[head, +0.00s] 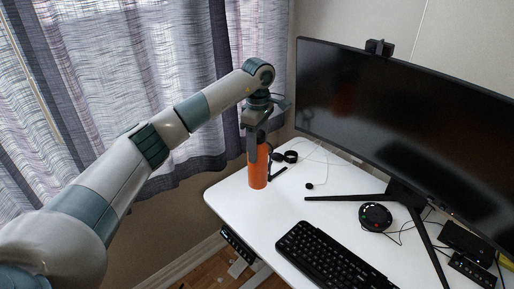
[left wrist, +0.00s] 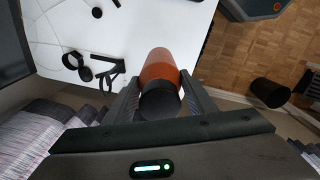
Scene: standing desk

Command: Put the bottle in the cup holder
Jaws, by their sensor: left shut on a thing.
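The orange bottle (head: 258,170) is upright at the far left part of the white desk. It also shows in the left wrist view (left wrist: 159,64), with its black cap between the fingers. My left gripper (head: 257,142) is above it and shut on its upper end. Whether the bottle's base touches the desk, I cannot tell. A black ring-shaped piece (head: 291,156), which looks like the cup holder, is just right of the bottle; it shows with a black bracket in the left wrist view (left wrist: 84,74). My right gripper is in neither view.
A wide monitor (head: 410,110) stands along the back right on a black stand. A keyboard (head: 330,258) lies at the front. A small round black device (head: 375,216) and thin cables lie near the stand. Curtains (head: 110,70) hang behind the left arm. Bare desk lies in front of the bottle.

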